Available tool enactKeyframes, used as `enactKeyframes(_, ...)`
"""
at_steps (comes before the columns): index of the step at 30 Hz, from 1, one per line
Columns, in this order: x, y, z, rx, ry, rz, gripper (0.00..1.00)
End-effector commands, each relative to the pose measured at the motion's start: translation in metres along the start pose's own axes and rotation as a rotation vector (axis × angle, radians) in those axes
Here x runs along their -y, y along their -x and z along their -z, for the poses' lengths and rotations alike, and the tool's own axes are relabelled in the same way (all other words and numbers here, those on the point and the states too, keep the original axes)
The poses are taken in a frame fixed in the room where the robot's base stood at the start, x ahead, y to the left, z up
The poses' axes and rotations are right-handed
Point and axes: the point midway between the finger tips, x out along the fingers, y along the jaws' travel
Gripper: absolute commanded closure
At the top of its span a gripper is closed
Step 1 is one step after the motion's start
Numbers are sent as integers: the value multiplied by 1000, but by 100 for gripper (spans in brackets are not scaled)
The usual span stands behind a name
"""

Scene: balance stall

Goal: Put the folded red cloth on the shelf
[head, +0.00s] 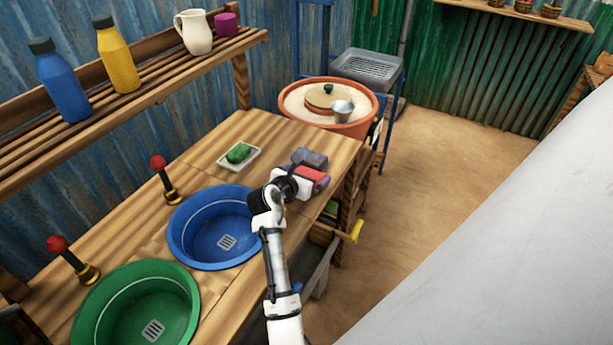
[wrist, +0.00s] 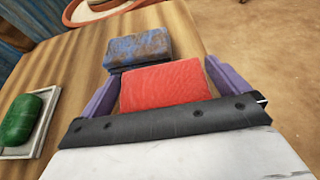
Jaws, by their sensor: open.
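The folded red cloth (wrist: 165,85) lies on the wooden counter in the wrist view, with a blue-and-brown folded cloth (wrist: 138,47) just beyond it. In the head view the red cloth (head: 314,174) shows partly, in front of the blue-and-brown one (head: 309,158). My gripper (wrist: 160,90) is open, its purple fingers on either side of the red cloth. I cannot tell whether the fingers touch it. The slatted wooden shelf (head: 165,78) is on the wall at upper left in the head view.
On the shelf stand a blue bottle (head: 60,83), a yellow bottle (head: 116,58), a cream jug (head: 194,33) and a magenta cup (head: 226,24). The counter holds a blue basin (head: 185,225), a green basin (head: 95,315) and a soap dish (head: 228,163). The shelf has bare slats between yellow bottle and jug.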

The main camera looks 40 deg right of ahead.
Motion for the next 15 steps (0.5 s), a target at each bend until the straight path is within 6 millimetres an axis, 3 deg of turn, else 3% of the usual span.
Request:
enactKeyframes(4, 0, -12, 0, 0, -1, 1, 0)
enactKeyframes(11, 0, -14, 0, 0, -1, 0, 0)
enactKeyframes(15, 0, -14, 0, 0, -1, 0, 17)
